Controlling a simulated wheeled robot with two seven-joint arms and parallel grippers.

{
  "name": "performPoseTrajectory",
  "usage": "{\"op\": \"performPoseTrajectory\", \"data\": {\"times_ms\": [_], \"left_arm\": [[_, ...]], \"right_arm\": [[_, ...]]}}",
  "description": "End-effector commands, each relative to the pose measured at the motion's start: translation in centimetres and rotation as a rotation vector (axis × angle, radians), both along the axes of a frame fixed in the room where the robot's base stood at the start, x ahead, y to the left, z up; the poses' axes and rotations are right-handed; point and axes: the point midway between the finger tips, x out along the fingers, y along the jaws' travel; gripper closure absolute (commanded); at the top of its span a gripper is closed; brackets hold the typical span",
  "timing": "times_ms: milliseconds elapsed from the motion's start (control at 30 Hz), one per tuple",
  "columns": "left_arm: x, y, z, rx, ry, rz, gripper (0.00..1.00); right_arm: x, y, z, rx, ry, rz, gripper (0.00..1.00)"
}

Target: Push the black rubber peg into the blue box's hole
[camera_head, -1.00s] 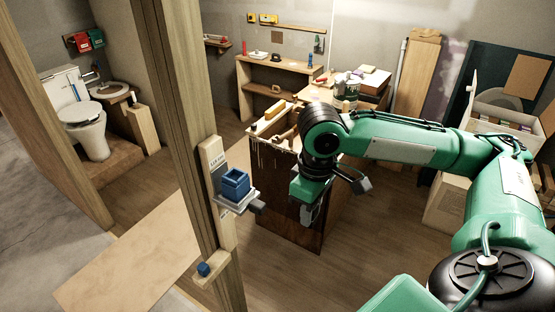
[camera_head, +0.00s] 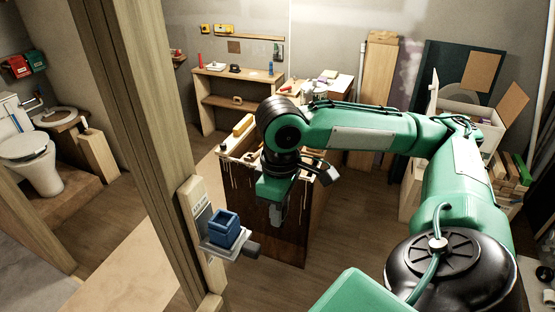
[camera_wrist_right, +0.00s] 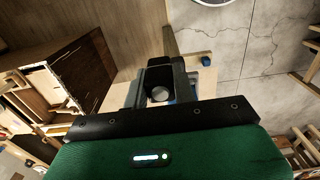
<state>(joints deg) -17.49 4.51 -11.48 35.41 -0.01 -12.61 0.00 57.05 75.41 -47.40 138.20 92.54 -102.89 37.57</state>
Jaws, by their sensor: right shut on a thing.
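The blue box (camera_head: 224,229) sits upright on a grey bracket (camera_head: 216,245) fixed to the wooden post, with its square opening facing up. My right gripper (camera_head: 278,214) hangs to the right of the box in the head view, apart from it. In the right wrist view, my right gripper (camera_wrist_right: 160,88) is shut on a dark piece with a pale round face, the black rubber peg (camera_wrist_right: 160,78). A bit of blue shows behind the fingers. The peg is hard to make out in the head view. My left gripper is not in view.
The wooden post (camera_head: 150,140) rises just left of the box. A brown cabinet (camera_head: 265,228) with tools stands behind my right gripper. Wooden floor is clear at the lower middle.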

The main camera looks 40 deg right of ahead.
Motion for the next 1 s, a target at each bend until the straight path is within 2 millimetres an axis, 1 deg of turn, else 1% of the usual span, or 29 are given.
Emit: {"op": "performPoseTrajectory", "data": {"times_ms": [33, 100, 167, 267, 400, 500, 900, 967, 1000], "left_arm": [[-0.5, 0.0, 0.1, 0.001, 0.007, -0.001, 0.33], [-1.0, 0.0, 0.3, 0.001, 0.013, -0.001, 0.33], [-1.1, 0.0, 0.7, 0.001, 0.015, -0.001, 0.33], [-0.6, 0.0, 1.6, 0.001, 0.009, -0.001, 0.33], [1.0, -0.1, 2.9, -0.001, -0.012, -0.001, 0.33], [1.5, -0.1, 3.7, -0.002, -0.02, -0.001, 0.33], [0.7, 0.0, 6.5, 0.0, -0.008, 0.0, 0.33], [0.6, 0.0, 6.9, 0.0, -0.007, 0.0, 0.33], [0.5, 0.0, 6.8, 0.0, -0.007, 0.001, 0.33]], "right_arm": [[0.0, 0.0, 0.0, 0.0, 0.0, 0.0, 1.0], [0.0, 0.0, 0.1, 0.0, 0.001, 0.0, 1.0], [0.0, 0.0, 0.2, 0.0, 0.0, 0.0, 1.0], [-0.1, 0.0, 0.4, 0.001, 0.004, 0.0, 1.0], [1.1, 0.9, 0.4, 0.004, 0.002, 0.003, 1.0], [1.9, 1.6, 0.4, 0.002, 0.002, 0.003, 1.0], [5.1, 3.9, 0.4, 0.002, 0.002, 0.002, 1.0], [5.6, 4.3, 0.4, 0.001, 0.002, 0.002, 1.0], [5.9, 4.5, 0.1, 0.002, 0.001, 0.001, 1.0]]}}
